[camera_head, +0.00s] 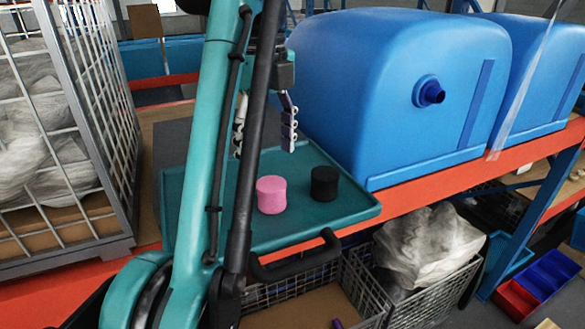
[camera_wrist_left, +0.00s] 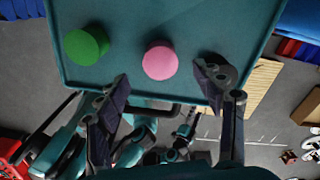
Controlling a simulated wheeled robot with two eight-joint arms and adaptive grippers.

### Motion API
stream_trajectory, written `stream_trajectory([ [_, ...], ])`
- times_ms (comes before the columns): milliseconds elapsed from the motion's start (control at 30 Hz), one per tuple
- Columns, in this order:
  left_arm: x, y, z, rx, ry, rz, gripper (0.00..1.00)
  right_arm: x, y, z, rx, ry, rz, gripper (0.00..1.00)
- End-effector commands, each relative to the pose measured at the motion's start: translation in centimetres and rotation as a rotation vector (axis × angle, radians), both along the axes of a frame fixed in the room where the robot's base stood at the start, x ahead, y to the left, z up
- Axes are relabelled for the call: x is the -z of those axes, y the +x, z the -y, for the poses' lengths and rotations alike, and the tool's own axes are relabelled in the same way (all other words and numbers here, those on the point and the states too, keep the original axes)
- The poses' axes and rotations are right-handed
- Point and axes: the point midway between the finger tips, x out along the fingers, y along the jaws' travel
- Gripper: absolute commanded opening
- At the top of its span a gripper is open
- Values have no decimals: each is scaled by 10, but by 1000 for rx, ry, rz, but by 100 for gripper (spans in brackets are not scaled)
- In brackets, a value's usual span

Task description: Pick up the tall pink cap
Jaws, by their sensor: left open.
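A pink cap (camera_head: 271,195), a short cylinder, stands upright on a teal tray (camera_head: 350,212) in the head view. In the left wrist view the pink cap (camera_wrist_left: 160,60) is seen from above, ahead of and between the fingers. My left gripper (camera_head: 265,124) is open and empty above the tray, higher than the cap and apart from it; my arm partly covers it. Both its fingers show in the left wrist view (camera_wrist_left: 167,82). My right gripper is in neither view.
A black cap (camera_head: 324,183) stands right of the pink one. A green cap (camera_wrist_left: 87,46) stands on its other side, hidden in the head view. A blue tank (camera_head: 390,90) rises behind the tray. A wire cage (camera_head: 95,120) stands left, baskets (camera_head: 395,305) below.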

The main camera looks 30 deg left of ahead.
Motion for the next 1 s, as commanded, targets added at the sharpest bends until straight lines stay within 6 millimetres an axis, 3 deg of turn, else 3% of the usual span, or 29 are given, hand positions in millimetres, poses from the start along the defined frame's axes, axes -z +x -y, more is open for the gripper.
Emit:
stream_trajectory([
  [200,23,0,0,-1,0,0,68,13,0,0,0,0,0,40],
  [367,32,1,2,-1,0,0,68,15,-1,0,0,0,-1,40],
  [700,73,3,5,0,0,0,68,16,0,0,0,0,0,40],
  [1000,78,3,5,-1,0,0,68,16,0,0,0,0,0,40],
])
